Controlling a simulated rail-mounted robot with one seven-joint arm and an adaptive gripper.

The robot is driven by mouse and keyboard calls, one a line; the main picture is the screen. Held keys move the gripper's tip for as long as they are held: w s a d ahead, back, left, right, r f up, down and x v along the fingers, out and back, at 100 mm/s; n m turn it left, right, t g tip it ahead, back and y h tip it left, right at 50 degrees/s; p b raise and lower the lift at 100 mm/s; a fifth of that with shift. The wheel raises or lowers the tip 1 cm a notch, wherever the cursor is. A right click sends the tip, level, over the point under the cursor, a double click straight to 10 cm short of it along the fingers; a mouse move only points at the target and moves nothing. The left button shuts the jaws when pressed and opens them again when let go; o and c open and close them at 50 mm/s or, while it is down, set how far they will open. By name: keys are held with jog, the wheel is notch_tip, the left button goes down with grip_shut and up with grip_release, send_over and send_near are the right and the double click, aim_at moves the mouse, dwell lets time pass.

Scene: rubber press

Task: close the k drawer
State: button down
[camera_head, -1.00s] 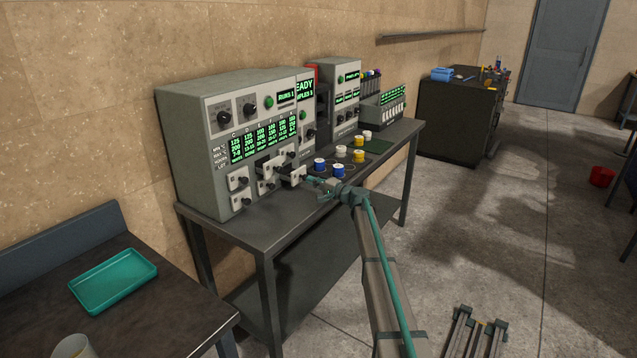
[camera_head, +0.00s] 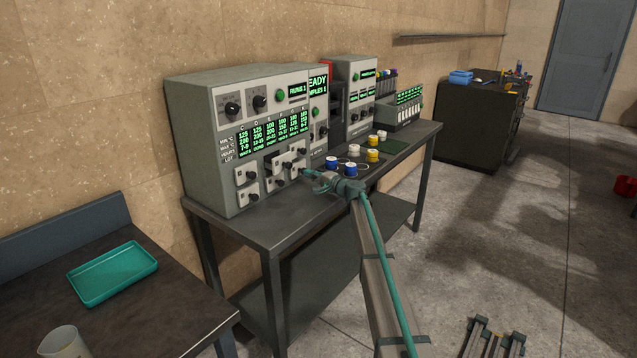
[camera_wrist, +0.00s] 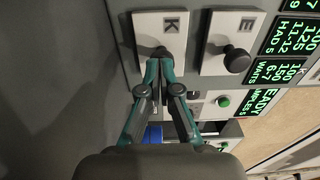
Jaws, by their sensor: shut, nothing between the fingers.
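The K drawer (camera_wrist: 182,45) has a white front marked K and a dark knob, at the top of the wrist view. In the head view, the K drawer (camera_head: 298,162) is at the lower right of the drawer group on the grey machine (camera_head: 205,150). Its front looks close to the panel; whether it is fully flush I cannot tell. My gripper (camera_wrist: 160,64) is shut and empty, its fingertips at the K knob and partly covering it. My gripper (camera_head: 309,174) also shows in front of this drawer in the head view.
The E drawer (camera_wrist: 225,40) with its own knob is right beside K in the wrist view. Blue, white and yellow-marked pots, such as a blue-sided pot (camera_head: 332,163), stand on the bench (camera_head: 270,235) to the right of my gripper. A teal tray (camera_head: 113,272) lies on the left table.

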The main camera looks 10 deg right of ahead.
jog(key=shift+w+a+r, duration=0.1)
jog(key=shift+a+r, duration=0.1)
jog(key=shift+a, duration=0.1)
